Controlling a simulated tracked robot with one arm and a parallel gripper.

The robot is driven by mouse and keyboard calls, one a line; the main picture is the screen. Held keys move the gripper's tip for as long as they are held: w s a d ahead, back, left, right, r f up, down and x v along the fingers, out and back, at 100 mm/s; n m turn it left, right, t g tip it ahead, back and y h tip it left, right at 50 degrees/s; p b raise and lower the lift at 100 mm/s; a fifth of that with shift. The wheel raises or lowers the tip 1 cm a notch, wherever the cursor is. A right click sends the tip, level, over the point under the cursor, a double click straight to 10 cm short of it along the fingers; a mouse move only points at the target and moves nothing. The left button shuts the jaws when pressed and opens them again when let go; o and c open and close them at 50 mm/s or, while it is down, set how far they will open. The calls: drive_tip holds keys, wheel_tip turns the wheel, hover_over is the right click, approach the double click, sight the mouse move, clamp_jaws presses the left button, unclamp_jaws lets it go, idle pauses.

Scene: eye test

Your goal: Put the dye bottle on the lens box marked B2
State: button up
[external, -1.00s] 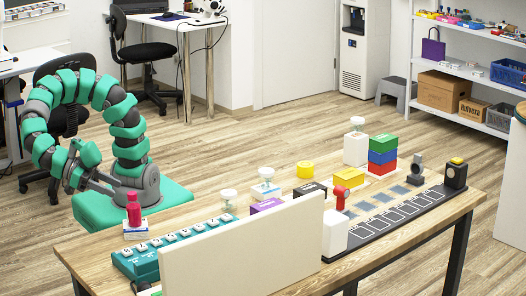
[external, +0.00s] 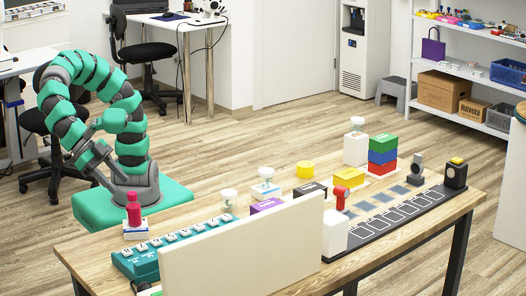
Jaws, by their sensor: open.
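A magenta bottle (external: 133,211), which looks like the dye bottle, stands upright on a small white and blue box (external: 134,232) at the table's left end. My gripper (external: 117,184) is behind and left of the bottle, in front of my arm's base; its fingers are small and hold nothing that I can see. I cannot tell its exact gap to the bottle. Box-like things at mid table include a purple one (external: 266,206), a dark one (external: 310,189) and a green-blue-red stack (external: 382,158). Their marks are too small to read, so I cannot tell which is B2.
A tall cream panel (external: 240,250) stands along the front edge and hides part of the table. A teal strip with white keys (external: 165,250) lies left of it. A white box (external: 335,235), a red-headed item (external: 340,197) and a yellow cylinder (external: 305,169) stand further right.

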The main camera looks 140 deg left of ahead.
drive_tip(key=w+a+r+m+t+h, duration=0.1)
drive_tip(key=w+a+r+m+h, duration=0.2)
drive_tip(key=w+r, duration=0.6)
drive_tip(key=a+r+m+t+h, duration=0.1)
drive_tip(key=a+r+t, duration=0.2)
drive_tip(key=a+r, duration=0.7)
drive_tip(key=a+r+m+t+h, duration=0.1)
drive_tip(key=a+r+t, duration=0.3)
drive_tip(key=a+r, duration=0.7)
wheel_tip(320, 180, up, 7)
drive_tip(key=shift+w+a+m, duration=0.3)
